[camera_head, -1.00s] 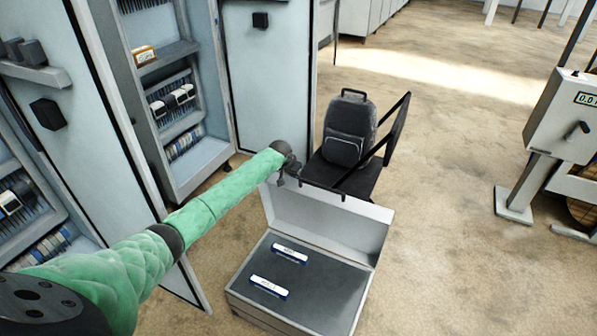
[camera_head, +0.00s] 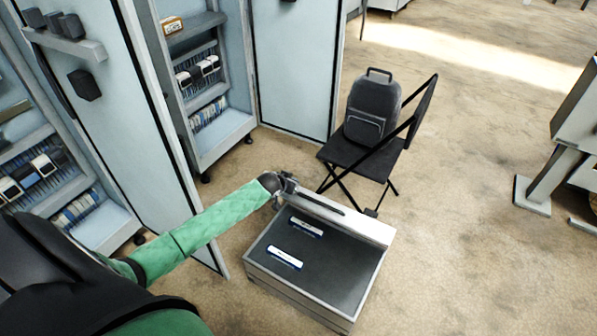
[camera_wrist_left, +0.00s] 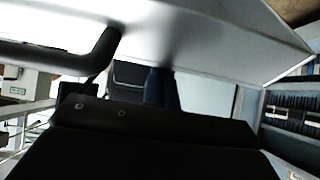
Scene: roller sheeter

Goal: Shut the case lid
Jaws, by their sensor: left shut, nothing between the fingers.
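The case (camera_head: 262,281) lies on the floor with its dark interior showing and two small white-and-blue labelled items inside (camera_head: 305,227) (camera_head: 284,258). Its pale lid (camera_head: 372,229) shows as a narrow strip along the far side, seen nearly edge-on, with a dark handle (camera_head: 322,204) along it. My left gripper (camera_head: 287,183) is shut and empty at the lid's left end; whether it touches is unclear. In the left wrist view the lid (camera_wrist_left: 210,45) fills the top as a broad pale panel, with the handle (camera_wrist_left: 85,55) at left. My right gripper is out of view.
A black folding chair (camera_head: 352,158) with a grey backpack (camera_head: 372,105) on it stands just behind the case. Open cabinets (camera_head: 222,135) stand at left and behind. The floor right of the case is clear; a pale machine (camera_head: 575,130) stands at far right.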

